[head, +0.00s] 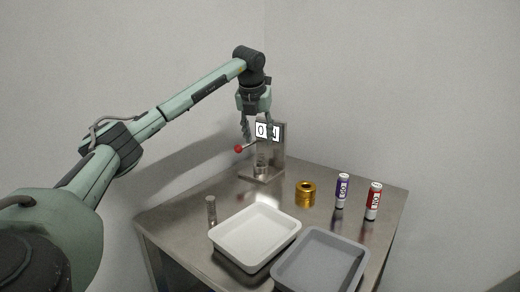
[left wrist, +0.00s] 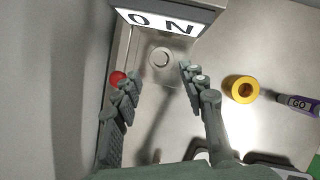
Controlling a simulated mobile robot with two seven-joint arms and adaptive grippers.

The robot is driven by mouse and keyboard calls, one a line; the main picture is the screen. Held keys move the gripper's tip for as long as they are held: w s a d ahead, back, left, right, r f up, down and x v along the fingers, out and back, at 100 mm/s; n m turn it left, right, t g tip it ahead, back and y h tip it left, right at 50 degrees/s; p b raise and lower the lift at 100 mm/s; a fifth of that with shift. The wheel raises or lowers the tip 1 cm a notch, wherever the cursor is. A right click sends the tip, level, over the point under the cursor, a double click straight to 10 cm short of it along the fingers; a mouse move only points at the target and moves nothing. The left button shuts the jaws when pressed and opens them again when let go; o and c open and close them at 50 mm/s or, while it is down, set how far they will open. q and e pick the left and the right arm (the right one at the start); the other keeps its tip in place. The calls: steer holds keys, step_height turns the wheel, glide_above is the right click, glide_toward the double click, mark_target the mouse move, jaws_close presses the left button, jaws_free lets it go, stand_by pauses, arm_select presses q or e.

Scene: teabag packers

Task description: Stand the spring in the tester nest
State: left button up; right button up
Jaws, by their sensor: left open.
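The tester (head: 275,155) stands at the back of the table, with a display reading 0 N and a red-knobbed lever (head: 238,149). In its base a round ring shape (left wrist: 161,58) shows from above in the left wrist view. In the head view a small pale upright cylinder (head: 260,169) stands there; I cannot tell whether it is the spring or only the nest. A grey upright cylinder (head: 211,211) stands left of the white tray; its kind is unclear. My left gripper (head: 257,138) is open and empty above the tester base, fingers pointing down. My right gripper is not visible.
A gold ring-shaped piece (head: 306,194) stands right of the tester. A purple cylinder (head: 342,191) and a red one (head: 373,201) stand further right. A white tray (head: 223,249) and a grey tray (head: 283,270) lie in front. Table between tester and trays is clear.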

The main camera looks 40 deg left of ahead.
arm_select(q)
steer(key=shift+v, duration=1.55)
